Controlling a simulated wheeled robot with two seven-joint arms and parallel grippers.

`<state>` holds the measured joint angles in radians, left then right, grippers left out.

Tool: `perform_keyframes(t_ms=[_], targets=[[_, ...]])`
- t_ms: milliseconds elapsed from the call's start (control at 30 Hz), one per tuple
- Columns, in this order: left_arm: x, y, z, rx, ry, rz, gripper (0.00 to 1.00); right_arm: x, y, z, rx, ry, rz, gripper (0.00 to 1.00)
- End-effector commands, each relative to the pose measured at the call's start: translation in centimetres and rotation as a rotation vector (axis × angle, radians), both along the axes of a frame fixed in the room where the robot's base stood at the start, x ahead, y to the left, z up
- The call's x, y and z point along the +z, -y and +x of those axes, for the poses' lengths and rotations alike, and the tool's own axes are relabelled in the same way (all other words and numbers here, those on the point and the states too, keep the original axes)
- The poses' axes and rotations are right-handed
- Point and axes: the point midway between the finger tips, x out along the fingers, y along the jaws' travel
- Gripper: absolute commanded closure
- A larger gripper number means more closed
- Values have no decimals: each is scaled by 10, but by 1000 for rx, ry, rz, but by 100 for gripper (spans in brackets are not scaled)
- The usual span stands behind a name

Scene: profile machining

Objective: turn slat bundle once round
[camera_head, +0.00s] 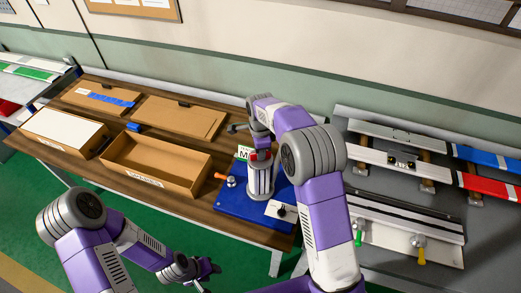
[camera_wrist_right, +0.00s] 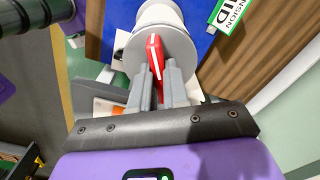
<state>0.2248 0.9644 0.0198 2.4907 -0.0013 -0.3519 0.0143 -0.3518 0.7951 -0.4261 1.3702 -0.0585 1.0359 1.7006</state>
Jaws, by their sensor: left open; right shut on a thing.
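My right gripper (camera_head: 261,152) is over a blue base plate (camera_head: 230,203). In the right wrist view its two fingers (camera_wrist_right: 158,80) are shut on a red handle with a white stripe (camera_wrist_right: 154,48). The red handle sits on top of a white round body (camera_wrist_right: 160,15); in the head view this is a pale upright cylinder (camera_head: 261,181) on the blue plate. I cannot tell for sure which part is the slat bundle. My left gripper (camera_head: 205,274) is open and empty, low in front of the table, apart from everything.
Cardboard boxes, one open (camera_head: 160,163), cover the wooden table's left part. A grey bench (camera_head: 400,200) with red, blue and white profiles is at the right. Green floor (camera_head: 130,205) lies in front.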

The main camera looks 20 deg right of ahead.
Motion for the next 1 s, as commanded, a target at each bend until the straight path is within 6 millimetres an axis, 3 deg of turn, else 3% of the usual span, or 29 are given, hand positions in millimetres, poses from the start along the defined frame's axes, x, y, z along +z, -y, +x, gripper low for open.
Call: perform_keyframes(t_ms=[400,900,933,1000], targets=[[7,0,0,0,0,0,57,-6,-1,-4,-169,-17,-1,100],[7,0,0,0,0,0,57,-7,-1,-4,-186,-17,-1,100],[7,0,0,0,0,0,57,-7,-1,-4,-186,-17,-1,84],[7,0,0,0,0,0,57,-7,-1,-4,-186,-16,-1,73]])
